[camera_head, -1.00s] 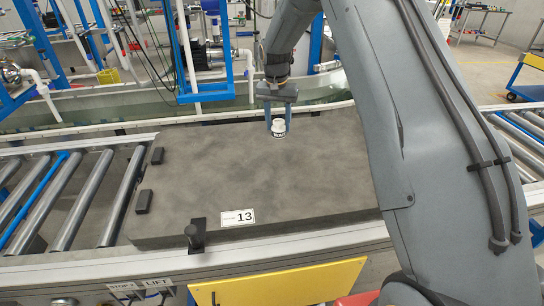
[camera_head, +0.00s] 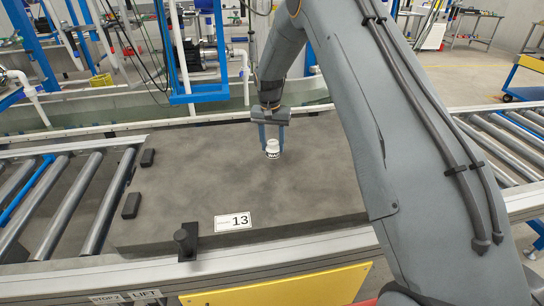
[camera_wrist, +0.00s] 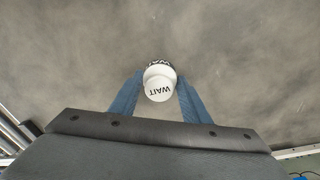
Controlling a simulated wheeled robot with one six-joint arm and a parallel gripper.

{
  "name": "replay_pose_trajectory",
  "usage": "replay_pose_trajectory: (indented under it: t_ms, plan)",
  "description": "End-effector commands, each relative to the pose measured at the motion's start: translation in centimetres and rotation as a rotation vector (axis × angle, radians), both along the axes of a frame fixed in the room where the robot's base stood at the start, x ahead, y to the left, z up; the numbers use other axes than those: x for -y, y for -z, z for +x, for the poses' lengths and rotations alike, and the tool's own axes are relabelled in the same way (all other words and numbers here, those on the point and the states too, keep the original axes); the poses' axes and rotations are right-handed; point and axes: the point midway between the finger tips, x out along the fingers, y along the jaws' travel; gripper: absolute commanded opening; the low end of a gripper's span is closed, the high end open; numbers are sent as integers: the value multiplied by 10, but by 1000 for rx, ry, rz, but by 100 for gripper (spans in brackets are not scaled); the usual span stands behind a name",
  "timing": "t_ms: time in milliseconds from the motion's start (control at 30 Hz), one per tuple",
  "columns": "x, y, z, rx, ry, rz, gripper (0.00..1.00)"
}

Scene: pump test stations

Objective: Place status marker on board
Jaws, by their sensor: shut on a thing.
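The status marker (camera_head: 272,148) is a small white piece with a dark band; in the wrist view the marker (camera_wrist: 159,84) reads "WAIT" on its top and again on the band. My gripper (camera_head: 271,146) has its two blue fingers on either side of the marker and is shut on it; the fingers also show in the wrist view (camera_wrist: 158,92). The board (camera_head: 200,192) is a thick dark grey slab with a "13" label (camera_head: 233,222) near its front edge. The marker is over the board's back right part; I cannot tell whether it touches the surface.
Two small black blocks (camera_head: 131,205) sit at the board's left edge, and a black knob (camera_head: 186,242) stands at its front. Roller conveyor (camera_head: 60,207) runs on the left, with more rollers (camera_head: 505,140) on the right. The board around the marker is clear.

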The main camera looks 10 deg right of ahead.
Motion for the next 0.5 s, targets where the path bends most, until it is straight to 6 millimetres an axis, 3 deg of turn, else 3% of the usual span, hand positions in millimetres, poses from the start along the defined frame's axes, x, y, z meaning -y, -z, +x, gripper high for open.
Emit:
replay_pose_trajectory:
  t_ms: [500]
  plan:
    - [1, 53, 0, 0, 1, 0, 19]
